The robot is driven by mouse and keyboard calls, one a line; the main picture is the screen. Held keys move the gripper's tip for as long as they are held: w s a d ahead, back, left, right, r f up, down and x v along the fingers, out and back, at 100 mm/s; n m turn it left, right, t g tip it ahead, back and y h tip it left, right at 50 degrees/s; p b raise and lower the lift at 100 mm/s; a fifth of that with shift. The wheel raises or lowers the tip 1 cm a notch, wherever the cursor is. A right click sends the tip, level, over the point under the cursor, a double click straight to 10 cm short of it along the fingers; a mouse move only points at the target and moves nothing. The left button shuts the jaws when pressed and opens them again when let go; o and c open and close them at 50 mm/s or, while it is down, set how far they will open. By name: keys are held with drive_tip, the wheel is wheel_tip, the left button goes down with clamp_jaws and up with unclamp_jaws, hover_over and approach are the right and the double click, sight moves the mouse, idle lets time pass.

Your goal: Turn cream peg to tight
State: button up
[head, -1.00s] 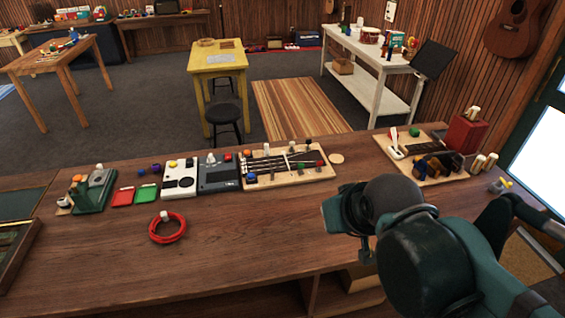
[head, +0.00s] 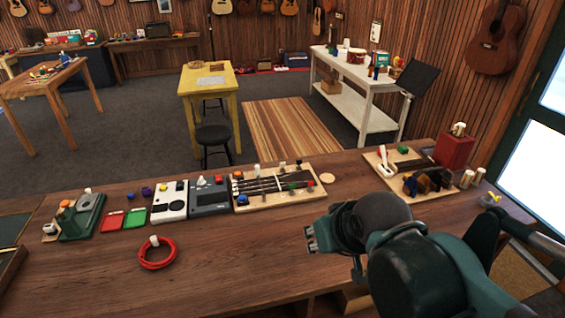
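A pale wooden string board (head: 322,196) lies on the bench at the centre, with dark strings across it. A cream peg (head: 257,170) stands upright at its back edge, left of a grey peg (head: 283,166) and a brownish peg (head: 298,164). Its turn position is too small to read. Orange, blue, green and red knobs also sit on the board. My gripper (head: 306,239) hangs over the bench in front of and to the right of the board, pointing left, apart from the peg. Its finger gap is not clear, and nothing shows in it.
Left of the board are a grey box (head: 209,197), a white box (head: 169,202), red and green trays and a red cable coil (head: 157,253). A second board (head: 390,178) with a white lever and a red box (head: 455,150) stand at right. The front bench middle is clear.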

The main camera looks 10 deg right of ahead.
drive_tip(key=w+r+g+p, duration=0.2)
drive_tip(key=w+r, duration=0.5)
drive_tip(key=w, duration=0.5)
drive_tip(key=g+p, duration=0.5)
drive_tip(key=p, duration=0.2)
hover_over(283, 166)
drive_tip(key=f, duration=1.2)
drive_tip(key=shift+w+a, duration=0.1)
drive_tip(key=shift+w, duration=0.15)
drive_tip(key=shift+w+f, duration=0.25)
drive_tip(key=shift+f, duration=0.15)
drive_tip(key=shift+f, duration=0.15)
drive_tip(key=shift+f+p, duration=0.45)
drive_tip(key=shift+f, duration=3.3)
